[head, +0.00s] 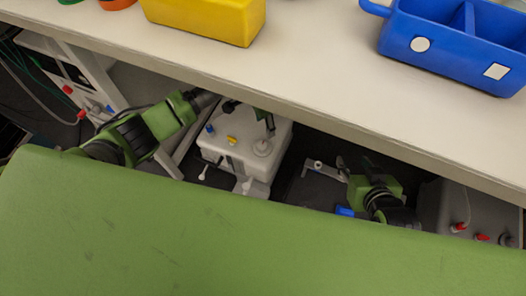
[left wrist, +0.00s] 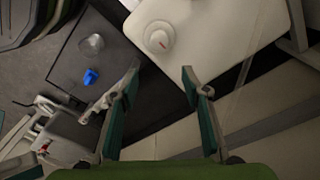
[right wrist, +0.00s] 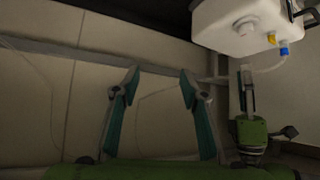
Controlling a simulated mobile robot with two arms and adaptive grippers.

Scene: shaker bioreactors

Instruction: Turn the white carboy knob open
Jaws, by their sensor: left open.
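The white carboy (head: 236,163) stands on the floor under the bench edge. In the left wrist view the knob (left wrist: 158,38) has a small red mark and lies ahead of the fingertips, untouched. My left gripper (head: 250,113) is open over the carboy, with nothing between its fingers. My right gripper (head: 354,166) is open and empty to the right of the carboy. The right wrist view shows the carboy (right wrist: 228,28) at the upper right, with its knob (right wrist: 246,26).
The pale bench (head: 300,80) overhangs the carboy and carries a yellow bin (head: 205,18) and a blue divided tray (head: 450,45). A grey container (head: 440,205) with red fittings is at the right. A white frame (head: 85,75) stands at the left.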

